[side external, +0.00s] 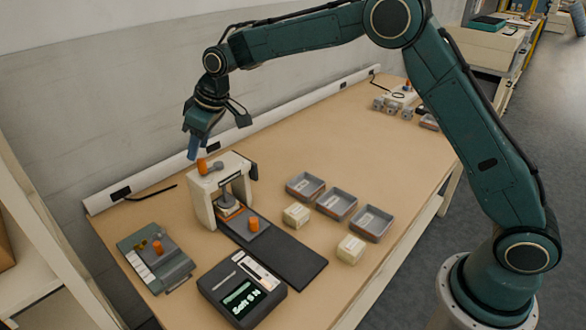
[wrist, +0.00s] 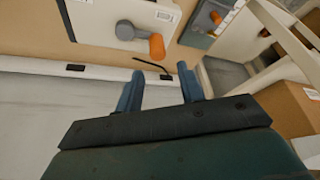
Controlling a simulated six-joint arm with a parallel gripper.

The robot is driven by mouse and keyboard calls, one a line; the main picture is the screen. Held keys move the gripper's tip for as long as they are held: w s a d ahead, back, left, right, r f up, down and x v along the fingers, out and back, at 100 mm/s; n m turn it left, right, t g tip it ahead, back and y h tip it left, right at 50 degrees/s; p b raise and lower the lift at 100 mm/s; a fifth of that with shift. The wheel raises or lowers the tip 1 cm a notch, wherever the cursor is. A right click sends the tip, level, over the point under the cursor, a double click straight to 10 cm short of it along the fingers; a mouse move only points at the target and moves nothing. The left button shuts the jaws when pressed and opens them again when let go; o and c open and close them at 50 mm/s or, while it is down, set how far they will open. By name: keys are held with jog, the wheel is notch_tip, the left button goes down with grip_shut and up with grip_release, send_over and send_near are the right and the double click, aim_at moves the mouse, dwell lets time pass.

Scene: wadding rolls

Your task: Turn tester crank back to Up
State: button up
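The tester is a cream arch-shaped press (side external: 240,171) at the left of the bench. Its crank on top has a grey hub (wrist: 125,30) and arm ending in an orange knob (side external: 202,166). The knob also shows in the wrist view (wrist: 157,47), where the arm points right and slightly down. My gripper (side external: 192,152) is just above the knob in the side view. In the wrist view my gripper (wrist: 159,72) has its two blue fingers wide apart with nothing between them, and the knob lies beyond the fingertips. Under the press plunger is a small orange-and-tan stack (side external: 230,211).
A dark slide plate (side external: 290,262) with an orange knob (side external: 253,224) runs out from the press. A readout box (side external: 242,290) shows green text. A grey-green device (side external: 155,262), three grey trays (side external: 337,204) and cream blocks (side external: 296,214) stand around.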

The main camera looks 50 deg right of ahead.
aim_at(201, 159)
jog(key=shift+f, duration=0.25)
dwell(0.4)
jog(key=shift+w+a+f, duration=0.1)
jog(key=shift+f, duration=1)
jog(key=shift+w+a+f, duration=0.1)
jog(key=shift+f, duration=1)
jog(key=shift+c, duration=0.2)
jog(key=c, duration=0.6)
jog(key=shift+s+d, duration=0.3)
jog(key=shift+s, duration=0.35)
jog(key=shift+s+d, duration=0.25)
jog(key=shift+s, duration=0.4)
jog(key=shift+c, duration=0.2)
jog(key=shift+s+d, duration=0.35)
jog(key=shift+d, duration=0.25)
jog(key=shift+s+d, duration=0.35)
jog(key=shift+d, duration=0.2)
